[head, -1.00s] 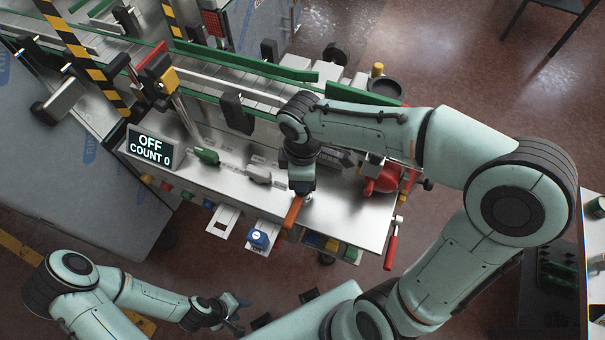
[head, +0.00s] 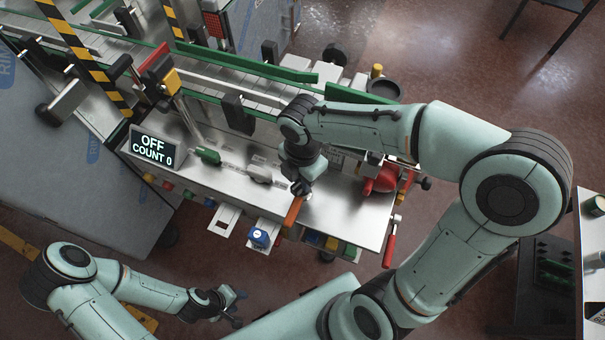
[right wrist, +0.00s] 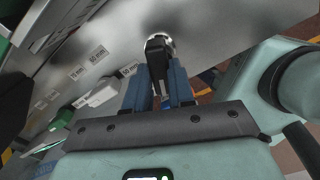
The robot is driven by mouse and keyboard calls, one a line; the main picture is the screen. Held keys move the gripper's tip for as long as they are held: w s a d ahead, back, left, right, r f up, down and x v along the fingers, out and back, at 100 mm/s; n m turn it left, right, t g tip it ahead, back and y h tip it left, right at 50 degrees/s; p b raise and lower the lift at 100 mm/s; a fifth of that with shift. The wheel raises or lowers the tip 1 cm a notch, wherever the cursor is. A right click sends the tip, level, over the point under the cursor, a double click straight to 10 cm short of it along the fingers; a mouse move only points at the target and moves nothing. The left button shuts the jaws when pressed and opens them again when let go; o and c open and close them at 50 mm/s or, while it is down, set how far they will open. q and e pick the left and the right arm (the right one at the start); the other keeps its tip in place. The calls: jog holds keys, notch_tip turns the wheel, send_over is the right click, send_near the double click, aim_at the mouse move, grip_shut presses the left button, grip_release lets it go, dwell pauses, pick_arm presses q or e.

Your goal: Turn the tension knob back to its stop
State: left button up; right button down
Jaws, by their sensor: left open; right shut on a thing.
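My right gripper (head: 301,188) is low over the front right part of the steel panel. In the right wrist view its blue fingers (right wrist: 159,78) are shut on a black knob (right wrist: 158,52) with a round silver end, against the grey panel. No lettering on this knob can be read. In the head view the wrist and fingers hide most of it. An orange handle (head: 293,212) sticks out just in front of the gripper. My left gripper (head: 233,304) is open and empty, low in front of the machine and away from the panel.
The display (head: 153,149) reads OFF, COUNT 0. Green (head: 208,155) and pale grey (head: 260,173) handles stand on the panel left of my right gripper. A red part (head: 382,180) is to its right.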

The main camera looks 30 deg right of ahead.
pick_arm(q)
jog(key=shift+w+r, duration=0.1)
pick_arm(e)
jog(key=shift+n, duration=0.6)
jog(key=c, duration=1)
grip_release()
jog(key=shift+o, duration=0.2)
jog(key=shift+r, duration=0.1)
pick_arm(q)
jog(key=shift+w+r+p, duration=0.8)
jog(key=shift+w+r, duration=0.2)
jog(key=shift+w, duration=0.1)
pick_arm(e)
notch_tip(320, 180, up, 13)
pick_arm(q)
jog(key=shift+s, duration=0.1)
